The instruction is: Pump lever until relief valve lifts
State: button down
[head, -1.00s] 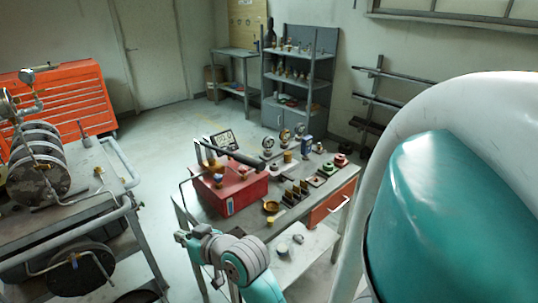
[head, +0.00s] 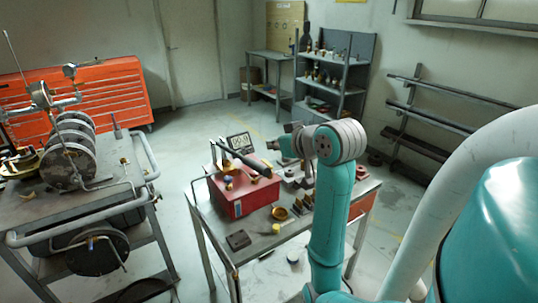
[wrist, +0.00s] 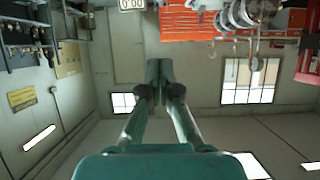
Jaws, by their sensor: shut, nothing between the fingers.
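The red pump box (head: 236,198) stands on the left part of the workbench in the head view. Its dark lever (head: 243,157) slopes down to the right across the box top. The lever is not seen in the wrist view. I cannot pick out the relief valve.
The workbench (head: 215,240) also carries a brass bowl (head: 280,213) and small parts, partly hidden by my arm. A cart with stacked discs (head: 72,150) stands left, with an orange tool cabinet (head: 110,95) behind. Shelves (head: 335,70) stand at the back. Floor between cart and bench is clear.

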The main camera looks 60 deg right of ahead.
send_over(259, 163)
jog(key=f, duration=0.4)
jog(key=shift+w+d+f, duration=0.15)
jog(key=shift+w+f, duration=0.1)
jog(key=shift+w, duration=0.05)
jog(key=shift+s+f, duration=0.2)
jog(key=shift+f, duration=0.85)
jog(key=shift+s+a+f, duration=0.15)
jog(key=shift+a+f, duration=0.05)
jog(key=shift+f, duration=0.65)
